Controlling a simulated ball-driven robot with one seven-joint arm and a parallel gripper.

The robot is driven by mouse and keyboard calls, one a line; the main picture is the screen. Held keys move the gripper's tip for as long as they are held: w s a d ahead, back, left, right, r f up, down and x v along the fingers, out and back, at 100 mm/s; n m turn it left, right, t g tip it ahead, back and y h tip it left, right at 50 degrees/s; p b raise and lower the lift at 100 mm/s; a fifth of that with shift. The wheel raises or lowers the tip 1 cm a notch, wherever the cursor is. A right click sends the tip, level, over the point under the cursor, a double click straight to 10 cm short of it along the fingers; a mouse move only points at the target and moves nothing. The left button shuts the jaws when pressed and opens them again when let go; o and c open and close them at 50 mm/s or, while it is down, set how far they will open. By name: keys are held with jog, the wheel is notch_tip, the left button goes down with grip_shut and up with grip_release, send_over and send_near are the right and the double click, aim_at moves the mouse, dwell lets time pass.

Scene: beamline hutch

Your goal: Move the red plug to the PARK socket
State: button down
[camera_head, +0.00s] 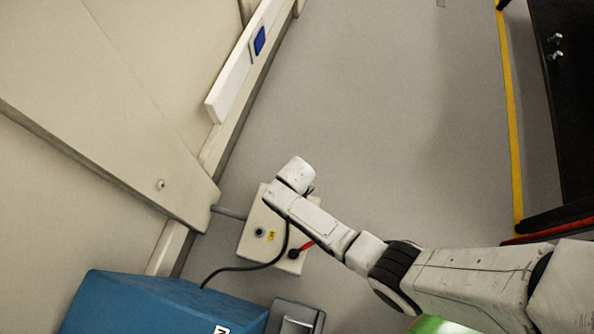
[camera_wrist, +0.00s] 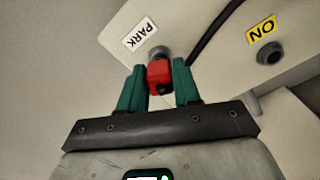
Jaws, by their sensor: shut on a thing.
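In the wrist view the red plug (camera_wrist: 159,76) sits between the two green fingers of my gripper (camera_wrist: 160,87), which is shut on it. The plug's far end meets or overlaps a round grey metal fitting (camera_wrist: 158,53) beside the PARK label (camera_wrist: 139,34). I cannot tell how deep the plug sits in it. A dark socket (camera_wrist: 268,54) beside the yellow ON label (camera_wrist: 262,30) looks empty.
A black cable (camera_head: 240,268) runs from near the blue case (camera_head: 150,305) across the box and under my arm. The wall panel (camera_head: 110,130) is close on the left. Open floor (camera_head: 370,110) lies beyond.

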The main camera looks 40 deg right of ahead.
jog(key=shift+f, duration=0.4)
jog(key=c, duration=0.7)
grip_release()
notch_tip(320, 180, up, 11)
jog(key=p, duration=0.6)
jog(key=s+d+r+m+t, duration=0.1)
jog(key=s+d+r, duration=0.3)
jog(key=s+r, duration=0.5)
jog(key=s+d+r+m, duration=0.1)
jog(key=s+d+r, duration=0.3)
jog(key=s+r, duration=0.5)
jog(key=r+p, duration=1)
jog(key=w+r+p, duration=0.1)
jog(key=r+p, duration=0.9)
jog(key=r, duration=0.1)
jog(key=r+p, duration=1)
jog(key=r, duration=0.1)
jog(key=shift+w+a+p, duration=0.1)
jog(key=shift+w+p, duration=0.2)
jog(key=shift+p, duration=0.05)
